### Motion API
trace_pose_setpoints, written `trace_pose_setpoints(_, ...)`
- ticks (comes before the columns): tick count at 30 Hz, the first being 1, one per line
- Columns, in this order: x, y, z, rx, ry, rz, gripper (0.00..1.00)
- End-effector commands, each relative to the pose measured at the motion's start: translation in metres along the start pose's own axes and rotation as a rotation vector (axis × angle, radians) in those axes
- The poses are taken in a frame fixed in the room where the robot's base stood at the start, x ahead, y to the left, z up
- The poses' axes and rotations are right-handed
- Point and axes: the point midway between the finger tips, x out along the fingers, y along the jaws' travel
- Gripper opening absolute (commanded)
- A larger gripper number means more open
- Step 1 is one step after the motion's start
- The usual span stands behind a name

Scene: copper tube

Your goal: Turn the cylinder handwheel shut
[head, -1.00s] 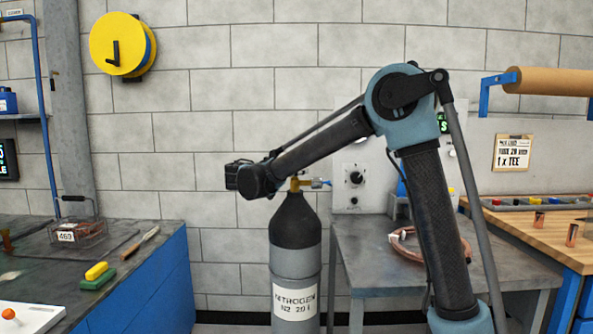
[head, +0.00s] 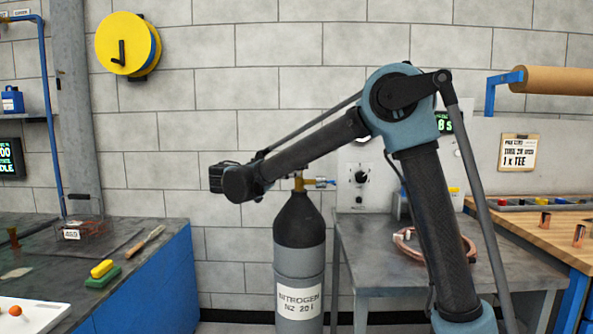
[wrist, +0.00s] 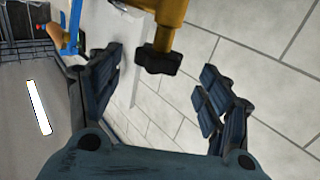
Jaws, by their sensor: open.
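The nitrogen cylinder (head: 299,258) stands upright on the floor, grey with a black shoulder and a white label. Its brass valve (head: 299,182) sits on top, with a blue fitting to the right. In the wrist view the dark lobed handwheel (wrist: 158,60) hangs at the end of the brass valve body (wrist: 170,22). My gripper (wrist: 160,92) is open and empty. Its fingers lie on either side of the handwheel's line, with the handwheel ahead between them and apart from both. In the head view my arm's end is left of the valve, and the handwheel is not distinguishable.
A steel table (head: 392,252) with a copper coil (head: 408,242) stands right of the cylinder. A blue-sided bench (head: 150,275) is on the left, holding a yellow and green sponge (head: 102,272). The block wall is behind.

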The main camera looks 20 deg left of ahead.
Motion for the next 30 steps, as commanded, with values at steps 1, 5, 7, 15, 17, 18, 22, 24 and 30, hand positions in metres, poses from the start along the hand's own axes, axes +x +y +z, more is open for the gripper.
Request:
trace_pose_setpoints(1,-0.011,-0.001,0.000,0.000,0.000,-0.003,0.71)
trace_pose_setpoints(5,-0.032,-0.001,0.000,0.000,0.000,-0.002,0.71)
trace_pose_setpoints(7,-0.040,-0.001,0.000,0.000,0.000,-0.002,0.71)
trace_pose_setpoints(15,-0.053,0.000,0.001,0.000,-0.001,0.000,0.71)
trace_pose_setpoints(17,-0.054,0.000,0.001,0.000,-0.001,0.000,0.71)
trace_pose_setpoints(18,-0.053,0.000,0.001,0.000,-0.001,0.000,0.71)
trace_pose_setpoints(22,-0.053,0.000,0.001,0.000,-0.001,0.000,0.71)
trace_pose_setpoints(24,-0.053,0.000,0.001,0.000,-0.001,0.000,0.71)
trace_pose_setpoints(30,-0.053,0.000,0.001,0.000,-0.001,0.000,0.71)
